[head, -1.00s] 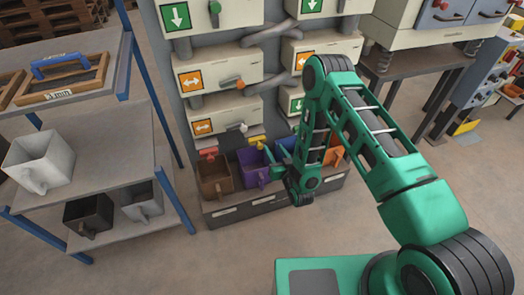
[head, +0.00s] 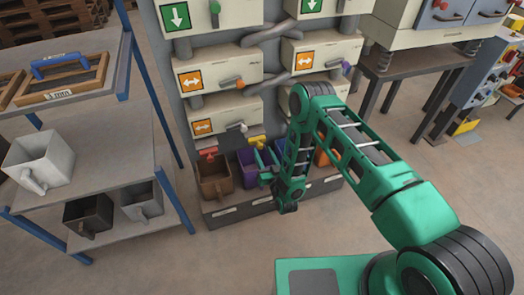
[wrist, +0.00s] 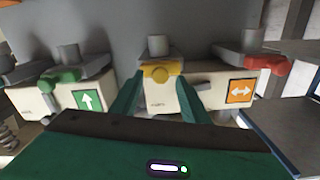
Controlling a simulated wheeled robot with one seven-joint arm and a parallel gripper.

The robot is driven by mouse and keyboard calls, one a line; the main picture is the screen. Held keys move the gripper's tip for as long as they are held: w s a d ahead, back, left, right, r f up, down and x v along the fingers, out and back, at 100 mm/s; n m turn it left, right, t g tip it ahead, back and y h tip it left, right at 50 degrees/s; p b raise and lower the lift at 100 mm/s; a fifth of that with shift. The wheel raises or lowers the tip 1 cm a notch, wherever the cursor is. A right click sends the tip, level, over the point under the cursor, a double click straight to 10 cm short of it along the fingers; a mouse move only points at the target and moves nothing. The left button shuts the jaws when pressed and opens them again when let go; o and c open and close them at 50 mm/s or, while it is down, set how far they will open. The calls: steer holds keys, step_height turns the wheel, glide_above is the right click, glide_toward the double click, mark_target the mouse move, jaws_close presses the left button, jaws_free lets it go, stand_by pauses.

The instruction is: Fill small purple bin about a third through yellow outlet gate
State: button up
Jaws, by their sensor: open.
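The purple bin (head: 246,174) sits upright on the low ledge below the outlets in the head view, partly hidden by my gripper; its fill cannot be made out. The yellow outlet gate (head: 256,141) is just above it. In the wrist view, which looks upside down, the yellow gate handle (wrist: 160,72) lies in the picture between the two green fingers of my gripper (wrist: 160,85). In the head view my gripper (head: 267,162) is open and empty, in front of the purple bin's right part. I cannot tell whether the fingers touch the handle.
A brown bin (head: 214,180) under a red gate (head: 208,153) stands left of the purple bin. An orange bin (head: 321,158) is to the right, behind my arm. A shelf (head: 95,160) with bins stands at the left. Floor between shelf and machine is clear.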

mark_target(258, 143)
steer(key=shift+x, duration=1.3)
steer(key=shift+c, duration=0.4)
jaws_close()
